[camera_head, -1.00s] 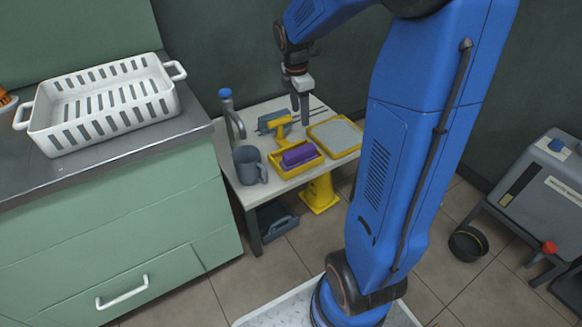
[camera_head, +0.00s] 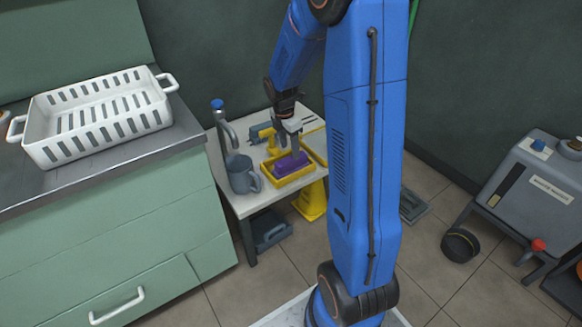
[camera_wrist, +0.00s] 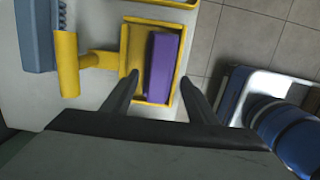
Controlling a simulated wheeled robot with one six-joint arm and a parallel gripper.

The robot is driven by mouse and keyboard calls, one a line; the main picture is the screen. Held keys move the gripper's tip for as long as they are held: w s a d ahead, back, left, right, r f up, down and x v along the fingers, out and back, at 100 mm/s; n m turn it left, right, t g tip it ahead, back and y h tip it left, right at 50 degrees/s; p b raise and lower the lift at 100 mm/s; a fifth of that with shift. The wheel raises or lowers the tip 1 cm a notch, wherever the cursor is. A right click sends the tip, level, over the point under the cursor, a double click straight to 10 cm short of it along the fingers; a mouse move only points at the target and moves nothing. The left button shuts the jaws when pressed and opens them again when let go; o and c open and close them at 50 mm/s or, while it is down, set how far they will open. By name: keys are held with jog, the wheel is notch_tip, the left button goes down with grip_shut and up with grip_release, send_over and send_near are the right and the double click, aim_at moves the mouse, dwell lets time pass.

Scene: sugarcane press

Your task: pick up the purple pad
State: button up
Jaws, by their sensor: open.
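The purple pad (camera_head: 291,164) is a block lying in a yellow tray (camera_head: 295,179) on a small light table. In the wrist view the purple pad (camera_wrist: 161,66) lies along the right side of the yellow tray (camera_wrist: 139,22). My gripper (camera_head: 288,143) is just above the tray, pointing down. In the wrist view the fingers of my gripper (camera_wrist: 160,74) are spread and empty, one over the tray's left part and one right of the tray. The pad shows between them, nearer the right finger. I cannot tell the exact height gap.
A white basket (camera_head: 97,116) sits on the green counter at left. A grey machine (camera_head: 535,190) stands at right.

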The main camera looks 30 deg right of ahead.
aim_at(291, 158)
jog(key=shift+d+f, duration=0.2)
jog(key=shift+f, duration=1.5)
jog(key=shift+d+f, duration=0.2)
jog(key=shift+f, duration=1.45)
jog(key=c, duration=1.3)
notch_tip(291, 158, up, 10)
jog(key=shift+r, duration=0.1)
jog(key=o, duration=0.6)
jog(key=c, duration=0.3)
jog(key=shift+s, duration=0.1)
